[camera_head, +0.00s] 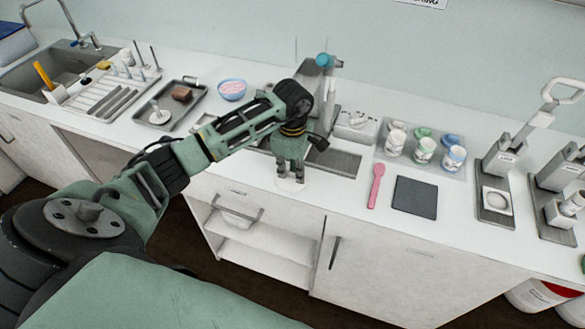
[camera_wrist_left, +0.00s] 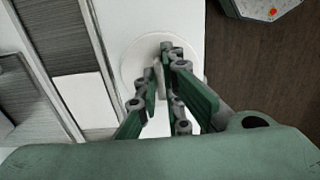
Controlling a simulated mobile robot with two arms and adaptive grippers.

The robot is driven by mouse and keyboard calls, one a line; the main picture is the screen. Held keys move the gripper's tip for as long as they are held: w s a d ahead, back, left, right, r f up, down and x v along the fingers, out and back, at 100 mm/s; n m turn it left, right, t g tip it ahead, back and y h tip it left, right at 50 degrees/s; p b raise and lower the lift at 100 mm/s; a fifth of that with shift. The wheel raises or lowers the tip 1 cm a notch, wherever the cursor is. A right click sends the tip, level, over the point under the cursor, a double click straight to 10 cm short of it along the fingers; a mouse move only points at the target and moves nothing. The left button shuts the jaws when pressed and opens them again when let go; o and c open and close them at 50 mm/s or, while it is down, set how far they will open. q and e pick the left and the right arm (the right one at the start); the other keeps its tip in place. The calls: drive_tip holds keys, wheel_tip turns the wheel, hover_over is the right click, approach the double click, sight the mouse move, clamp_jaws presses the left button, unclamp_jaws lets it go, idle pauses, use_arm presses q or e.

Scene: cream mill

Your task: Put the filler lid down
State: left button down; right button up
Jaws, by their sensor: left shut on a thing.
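My left gripper (camera_head: 290,176) is over the front strip of the white counter, pointing down, shut on the filler lid. In the left wrist view my left gripper (camera_wrist_left: 158,78) has its fingers around the lid's pale knob. The filler lid (camera_wrist_left: 132,66) is a white round disc below the fingers, close to the counter's front edge. In the head view only a little of the lid (camera_head: 290,187) shows under the fingers. I cannot tell whether it touches the counter. My right gripper is not in view.
The filler (camera_head: 319,92) stands behind my left arm, partly hidden. Left are a dark tray (camera_head: 188,117) and a blue bowl (camera_head: 232,90). Right are a pink spatula (camera_head: 376,186), a dark square mat (camera_head: 415,197) and a cup tray (camera_head: 447,165). Bare counter (camera_head: 335,190) lies between gripper and spatula.

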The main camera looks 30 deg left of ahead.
sight(293, 172)
use_arm(q)
drive_tip(key=shift+f, duration=0.15)
drive_tip(key=c, duration=1.9)
unclamp_jaws()
drive_tip(key=shift+r, duration=0.3)
wheel_tip(293, 172, up, 12)
drive_tip(key=b, duration=0.4)
drive_tip(key=shift+d+f, duration=0.1)
drive_tip(key=shift+f, duration=0.05)
